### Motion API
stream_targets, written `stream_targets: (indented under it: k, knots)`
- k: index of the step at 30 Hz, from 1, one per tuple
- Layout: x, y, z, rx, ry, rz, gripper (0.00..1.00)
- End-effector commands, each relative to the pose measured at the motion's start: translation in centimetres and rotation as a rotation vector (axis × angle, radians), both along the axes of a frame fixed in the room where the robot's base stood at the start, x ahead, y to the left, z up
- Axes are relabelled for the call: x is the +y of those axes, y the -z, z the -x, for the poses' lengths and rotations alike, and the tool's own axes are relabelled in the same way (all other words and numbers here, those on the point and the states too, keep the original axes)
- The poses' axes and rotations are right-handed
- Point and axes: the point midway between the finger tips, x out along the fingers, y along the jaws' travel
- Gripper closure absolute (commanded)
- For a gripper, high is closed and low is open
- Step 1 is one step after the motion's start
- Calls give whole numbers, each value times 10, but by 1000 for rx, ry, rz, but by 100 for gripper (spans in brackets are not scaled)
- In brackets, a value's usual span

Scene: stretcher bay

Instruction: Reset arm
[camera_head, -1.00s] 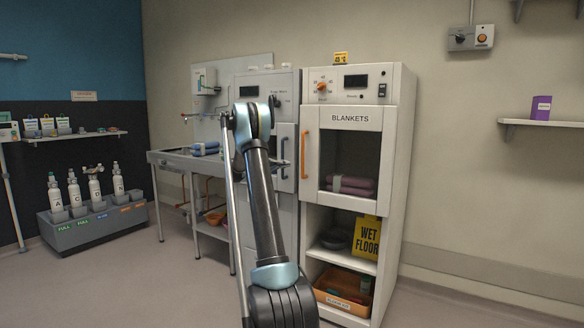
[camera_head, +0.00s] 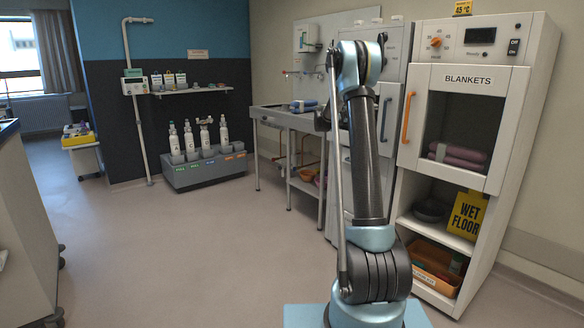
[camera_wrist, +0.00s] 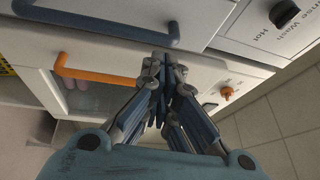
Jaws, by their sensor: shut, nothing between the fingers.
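My gripper (camera_wrist: 163,62) is shut and empty in the wrist view, its fingers together in front of the cabinet fronts. The orange handle (camera_wrist: 95,74) of the blanket cabinet lies just left of the fingers there, and a blue-grey handle (camera_wrist: 95,20) is above it. The fingers appear apart from both handles. In the head view my arm (camera_head: 365,160) stands raised and folded in front of the cabinets. The gripper itself is mostly hidden behind the arm in that view.
The blanket cabinet (camera_head: 468,120) stands right of my arm, its door shut, with a yellow wet floor sign (camera_head: 466,215) below. A steel bench (camera_head: 285,117) and a rack of bottles (camera_head: 205,170) are further left. Open floor (camera_head: 190,240) lies at left; a counter (camera_head: 25,230) edges it.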

Motion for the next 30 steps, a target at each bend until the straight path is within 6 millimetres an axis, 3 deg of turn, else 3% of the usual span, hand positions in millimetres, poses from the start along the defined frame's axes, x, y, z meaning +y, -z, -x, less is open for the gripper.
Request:
stream_targets:
  k: [1,6,15,23,30]
  knots:
    - [4,-18,1,9,-57,31,100]
    - [26,-68,1,56,-260,141,100]
    - [87,-122,19,190,-598,326,100]
    - [150,-126,56,363,-876,469,100]
    - [206,-95,111,566,-1113,578,100]
